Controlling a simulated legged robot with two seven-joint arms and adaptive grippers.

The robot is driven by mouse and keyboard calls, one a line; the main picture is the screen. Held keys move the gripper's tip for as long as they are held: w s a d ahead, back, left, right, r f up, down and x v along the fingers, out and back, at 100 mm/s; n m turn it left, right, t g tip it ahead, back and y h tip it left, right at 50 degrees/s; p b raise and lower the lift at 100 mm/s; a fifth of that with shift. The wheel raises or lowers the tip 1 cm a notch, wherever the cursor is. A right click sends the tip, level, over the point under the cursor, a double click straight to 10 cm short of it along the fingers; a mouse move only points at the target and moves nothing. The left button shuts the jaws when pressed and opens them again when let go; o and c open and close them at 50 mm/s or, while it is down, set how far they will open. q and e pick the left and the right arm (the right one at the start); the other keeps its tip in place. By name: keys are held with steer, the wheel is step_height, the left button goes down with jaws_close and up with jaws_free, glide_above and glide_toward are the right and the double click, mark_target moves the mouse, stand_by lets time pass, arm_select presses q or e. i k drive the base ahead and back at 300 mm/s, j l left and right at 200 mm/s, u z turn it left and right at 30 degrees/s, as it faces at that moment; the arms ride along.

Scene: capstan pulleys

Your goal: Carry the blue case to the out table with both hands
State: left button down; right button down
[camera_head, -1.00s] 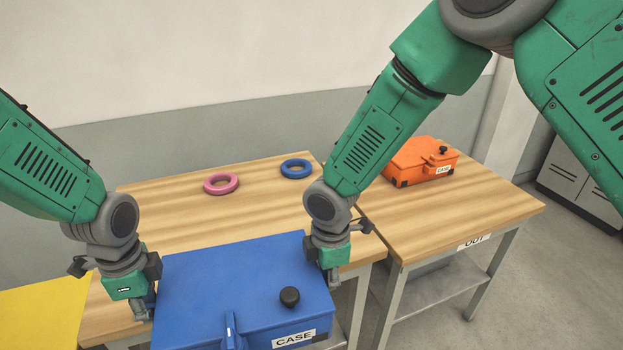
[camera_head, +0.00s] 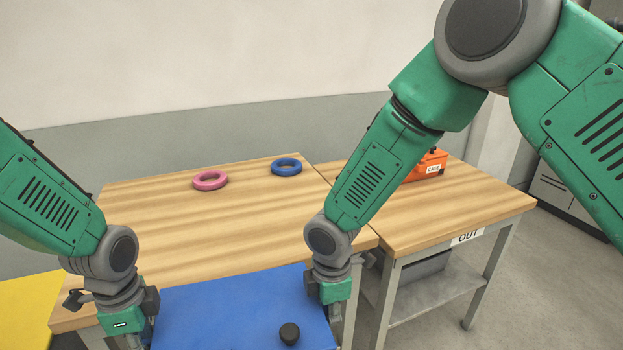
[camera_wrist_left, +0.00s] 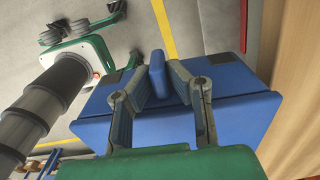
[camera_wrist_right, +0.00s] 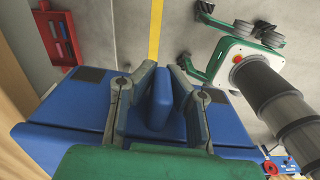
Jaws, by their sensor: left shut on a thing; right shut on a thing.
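The blue case (camera_head: 235,305) is at the bottom of the head view, in front of the tables, its lower part cut off by the frame. A black knob (camera_head: 289,333) is on its top. My left gripper (camera_wrist_left: 157,88) is shut on a blue handle at the case's left end. My right gripper (camera_wrist_right: 160,95) is shut on a matching handle at its right end. In the head view the right gripper (camera_head: 333,305) shows beside the case's right edge. The out table (camera_head: 455,210), with a wooden top and an OUT label, stands at the right.
An orange case (camera_head: 430,165) sits on the out table, partly behind my right arm. A pink ring (camera_head: 210,180) and a blue ring (camera_head: 286,167) lie on the adjoining wooden table (camera_head: 240,225). A yellow surface (camera_head: 25,310) is at the left. The out table's front part is clear.

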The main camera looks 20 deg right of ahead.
mark_target(446, 201)
steer(key=z, duration=1.95)
steer(key=i+l+z, duration=0.1)
steer(key=i+z, duration=0.45)
steer(key=i, duration=2)
steer(key=i+u, duration=0.1)
steer(key=u, duration=0.35)
steer(key=i+u, duration=0.15)
steer(key=u, duration=1.4)
steer(key=i+j+u, duration=0.1)
steer(key=u, duration=0.25)
steer(key=i+u, duration=0.2)
steer(key=u, duration=0.15)
